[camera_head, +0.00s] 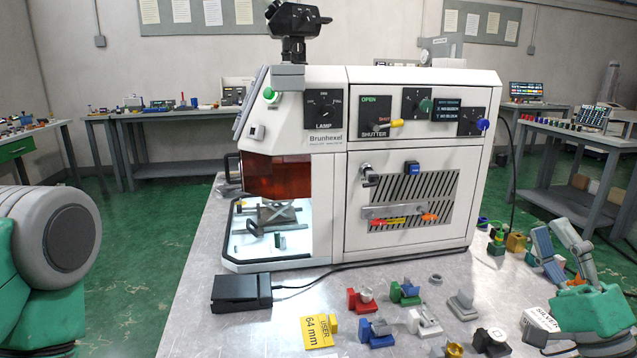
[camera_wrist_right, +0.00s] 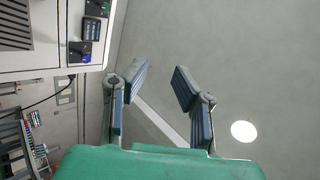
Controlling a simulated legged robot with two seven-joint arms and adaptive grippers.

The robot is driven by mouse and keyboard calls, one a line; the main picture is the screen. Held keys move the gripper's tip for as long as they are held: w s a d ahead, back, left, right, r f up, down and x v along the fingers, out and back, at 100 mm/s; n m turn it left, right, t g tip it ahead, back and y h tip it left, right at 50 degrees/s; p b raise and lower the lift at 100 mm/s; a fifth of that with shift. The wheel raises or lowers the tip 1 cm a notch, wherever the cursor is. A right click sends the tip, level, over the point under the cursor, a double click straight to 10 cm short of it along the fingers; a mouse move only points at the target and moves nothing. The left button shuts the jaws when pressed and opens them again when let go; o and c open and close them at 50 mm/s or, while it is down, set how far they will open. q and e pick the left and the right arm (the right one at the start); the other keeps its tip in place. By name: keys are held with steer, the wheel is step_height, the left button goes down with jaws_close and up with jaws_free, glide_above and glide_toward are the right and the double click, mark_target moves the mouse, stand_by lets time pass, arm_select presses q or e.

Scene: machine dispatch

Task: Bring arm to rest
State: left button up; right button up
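My right gripper (camera_head: 556,238) is at the right edge of the table in the head view, with its fingers pointing up. In the right wrist view the right gripper (camera_wrist_right: 162,82) has its two blue-padded fingers spread apart, with only the plain grey wall or ceiling behind the gap. It is open and empty. On the left of the head view only a grey and green part of my left arm shows. The left gripper is out of view.
A white machine (camera_head: 414,200) with an amber window stands on the metal table (camera_head: 195,320). Several coloured fixtures, including a red one (camera_head: 361,300), lie in front, with a black box (camera_head: 241,292) and a yellow tag (camera_head: 316,332). Some parts sit close by my right gripper.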

steer(key=a+f+n+g, duration=0.2)
steer(key=a+f+g, duration=0.2)
steer(key=f, duration=0.4)
steer(key=a+f+n+g, duration=0.3)
steer(key=f+g, duration=0.1)
steer(key=f, duration=0.4)
steer(key=a+f+n+g, duration=0.2)
steer(key=a+f+g, duration=0.25)
steer(key=f, duration=0.35)
steer(key=s+d+f+n+g+h, duration=0.1)
steer(key=s+f+n+g+h, duration=0.25)
steer(key=s+f+g, duration=0.65)
steer(key=s+d+f+n+g+h, duration=0.1)
steer(key=s+d+f+h, duration=0.1)
steer(key=s+f, duration=0.2)
steer(key=s+d+f+n+g+h, duration=0.1)
steer(key=s+d+f+h, duration=0.1)
steer(key=s+f, duration=0.3)
steer(key=s+d, duration=0.1)
steer(key=s, duration=0.3)
steer(key=shift+s+f, duration=0.2)
steer(key=shift+s, duration=0.2)
steer(key=shift+a+r+g+h, duration=0.1)
steer(key=shift+a+g+h, duration=0.15)
steer(key=shift+d, duration=0.3)
